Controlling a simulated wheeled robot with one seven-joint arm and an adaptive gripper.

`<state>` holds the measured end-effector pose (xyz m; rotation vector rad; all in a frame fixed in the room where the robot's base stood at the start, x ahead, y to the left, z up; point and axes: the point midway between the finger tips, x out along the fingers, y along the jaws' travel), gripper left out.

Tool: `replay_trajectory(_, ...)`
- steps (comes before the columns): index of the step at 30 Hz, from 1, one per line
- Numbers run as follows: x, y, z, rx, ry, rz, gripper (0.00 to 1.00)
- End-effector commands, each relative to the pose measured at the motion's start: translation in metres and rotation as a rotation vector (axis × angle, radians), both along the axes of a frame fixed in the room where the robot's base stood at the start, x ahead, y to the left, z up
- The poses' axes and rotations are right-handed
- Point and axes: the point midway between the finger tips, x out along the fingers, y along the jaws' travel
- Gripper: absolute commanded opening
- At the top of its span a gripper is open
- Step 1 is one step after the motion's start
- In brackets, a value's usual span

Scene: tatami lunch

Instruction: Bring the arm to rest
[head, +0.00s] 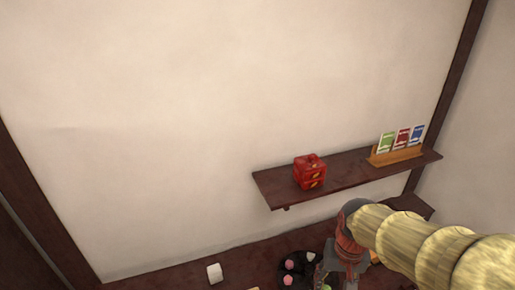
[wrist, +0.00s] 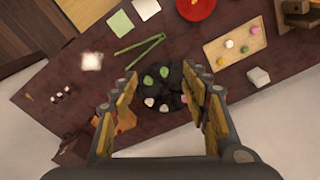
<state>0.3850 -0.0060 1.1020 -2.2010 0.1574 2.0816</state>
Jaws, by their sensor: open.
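My arm comes in from the lower right in the head view, with my gripper (head: 342,268) low over the table, partly cut off by the bottom edge. In the wrist view my gripper (wrist: 160,75) is open, its two fingers spread apart, and nothing shows held between them. Beyond the fingers lies a dark plate (wrist: 178,103) with green, white and pink pieces. The same plate shows beside my gripper in the head view, with pink pieces (head: 289,264) on it.
A wall shelf (head: 345,172) with a red box (head: 310,172) and a wooden card holder (head: 397,155) is close to my arm. The dark table (wrist: 60,80) holds green tongs (wrist: 140,47), a red bowl (wrist: 196,8), a wooden tray (wrist: 215,50) and a white block (wrist: 258,77).

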Motion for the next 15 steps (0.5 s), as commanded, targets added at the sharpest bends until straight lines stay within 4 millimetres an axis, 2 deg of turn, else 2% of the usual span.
replay_trajectory(3, -0.030, 0.002, 0.027, -0.010, -0.079, 0.101, 0.47)
replay_trajectory(9, -0.070, 0.004, 0.062, -0.026, -0.227, 0.143, 0.47)
replay_trajectory(15, -0.087, 0.005, 0.095, -0.036, -0.374, 0.145, 0.47)
